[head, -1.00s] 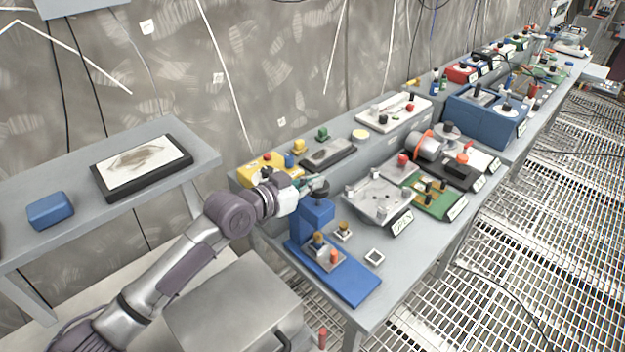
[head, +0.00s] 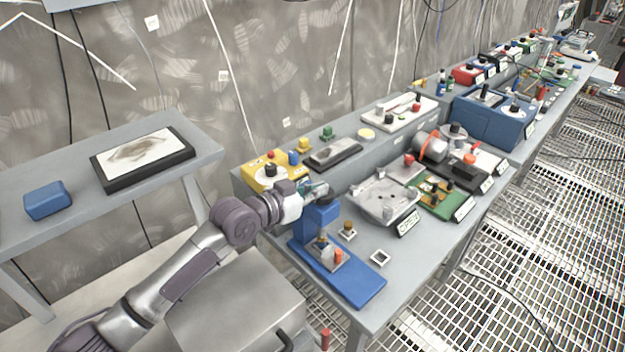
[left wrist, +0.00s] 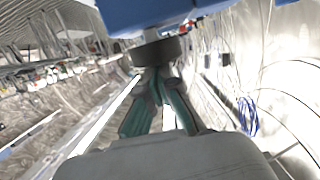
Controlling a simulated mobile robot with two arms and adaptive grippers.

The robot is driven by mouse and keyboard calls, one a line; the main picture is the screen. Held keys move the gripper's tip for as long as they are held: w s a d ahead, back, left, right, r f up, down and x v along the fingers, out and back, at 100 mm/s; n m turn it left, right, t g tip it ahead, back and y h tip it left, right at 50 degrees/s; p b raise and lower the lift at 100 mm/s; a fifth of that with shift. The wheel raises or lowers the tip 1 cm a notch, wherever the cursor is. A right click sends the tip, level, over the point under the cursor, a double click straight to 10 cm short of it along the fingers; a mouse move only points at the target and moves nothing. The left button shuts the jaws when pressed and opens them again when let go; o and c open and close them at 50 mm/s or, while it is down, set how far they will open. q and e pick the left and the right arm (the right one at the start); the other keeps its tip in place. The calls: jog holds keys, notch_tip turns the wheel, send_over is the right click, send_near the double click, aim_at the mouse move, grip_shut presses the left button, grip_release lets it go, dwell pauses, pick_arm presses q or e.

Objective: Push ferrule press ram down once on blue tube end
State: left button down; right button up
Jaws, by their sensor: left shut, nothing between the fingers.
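The blue ferrule press (head: 362,288) stands at the near end of the long grey bench, with a flat base and an upright blue head (head: 321,214). My left gripper (head: 318,190) is shut and empty at the top of the press head. In the left wrist view its green-grey fingers (left wrist: 157,74) meet at the tips, close against a dark round knob (left wrist: 155,50) beside the blue press body (left wrist: 145,14). I cannot tell whether they touch it. A small orange piece (head: 338,256) sits on the press base. I cannot make out the blue tube end. My right gripper is not in view.
A yellow device (head: 262,176) stands behind the press, close to my left wrist. A grey plate fixture (head: 384,197) stands to the right. A side table with a blue box (head: 47,200) is at the left.

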pick_arm(q)
notch_tip(320, 180, up, 4)
jog(key=p, duration=0.4)
jog(key=shift+r, duration=0.15)
jog(key=b+v, duration=0.3)
jog(key=v, duration=0.7)
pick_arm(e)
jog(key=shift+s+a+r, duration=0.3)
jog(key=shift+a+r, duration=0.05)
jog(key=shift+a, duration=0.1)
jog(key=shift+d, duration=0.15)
